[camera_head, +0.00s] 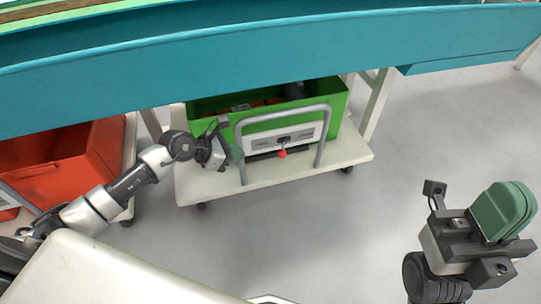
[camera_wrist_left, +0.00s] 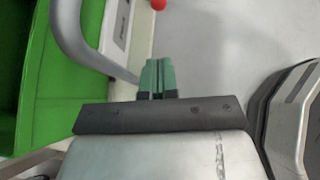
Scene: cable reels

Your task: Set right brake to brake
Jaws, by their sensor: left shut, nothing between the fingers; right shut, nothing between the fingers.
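A lever with a red knob (camera_head: 282,154) hangs down from the white panel (camera_head: 300,135) on the front of a green bin. The red knob (camera_wrist_left: 158,4) also shows at the top edge of the left wrist view. No label reading brake is legible. My left gripper (camera_head: 236,155) is shut and empty, beside the left leg of the grey tube handle (camera_head: 241,158), left of the knob and apart from it. Its closed green fingers (camera_wrist_left: 158,72) show in the left wrist view. My right gripper (camera_head: 505,211) is shut and empty over the floor at the right.
The green bin (camera_head: 338,104) stands on a white wheeled cart (camera_head: 345,150). The tube handle arches in front of the panel. A teal beam (camera_head: 270,55) spans above. A red bin (camera_head: 95,150) stands at the left. The floor right of the cart is clear.

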